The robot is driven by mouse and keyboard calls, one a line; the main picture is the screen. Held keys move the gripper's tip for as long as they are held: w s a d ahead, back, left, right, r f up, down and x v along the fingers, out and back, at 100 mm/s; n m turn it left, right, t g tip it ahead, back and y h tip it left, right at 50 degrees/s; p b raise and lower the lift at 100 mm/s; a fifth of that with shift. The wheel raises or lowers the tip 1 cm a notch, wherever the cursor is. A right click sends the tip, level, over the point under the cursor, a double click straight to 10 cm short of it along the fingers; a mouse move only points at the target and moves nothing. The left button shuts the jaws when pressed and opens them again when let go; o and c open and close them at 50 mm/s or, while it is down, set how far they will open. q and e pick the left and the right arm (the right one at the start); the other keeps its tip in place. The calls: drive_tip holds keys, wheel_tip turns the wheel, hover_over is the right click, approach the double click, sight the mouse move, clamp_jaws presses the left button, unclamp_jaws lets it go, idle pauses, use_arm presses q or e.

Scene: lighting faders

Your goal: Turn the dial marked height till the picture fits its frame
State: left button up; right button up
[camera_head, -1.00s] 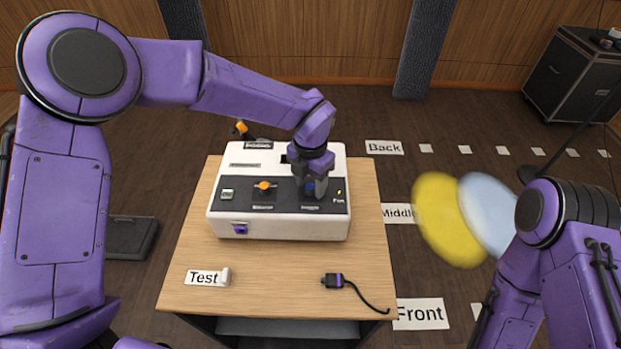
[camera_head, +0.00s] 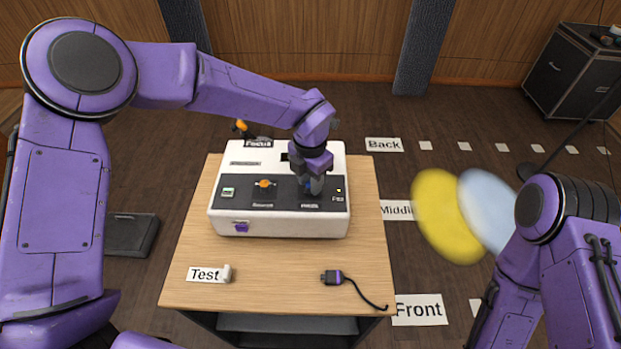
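A white control box (camera_head: 225,224) with a dark sloped panel stands on the wooden table. An orange knob (camera_head: 264,184) sits in the panel's middle, and a blue knob (camera_head: 308,183) sits to its right, largely hidden by my fingers. My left gripper (camera_head: 316,186) points down at the blue knob from above. Its fingers overlap the knob, and I cannot tell whether they are closed on it. The small labels under the knobs are hard to read; I cannot make out "height". No framed picture is clear in view. My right arm shows at the right, its gripper out of view.
The table (camera_head: 250,292) also holds a "Test" card (camera_head: 204,274) with a small white piece and a dark plug (camera_head: 332,278) with a cable. Blurred yellow (camera_head: 446,215) and pale blue (camera_head: 488,208) patches show beside the table. A black case (camera_head: 574,72) stands far right.

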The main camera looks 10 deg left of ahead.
use_arm(q)
drive_tip(key=shift+o, duration=0.9)
drive_tip(key=shift+r, duration=0.4)
wheel_tip(320, 180, up, 10)
drive_tip(key=b, duration=0.2)
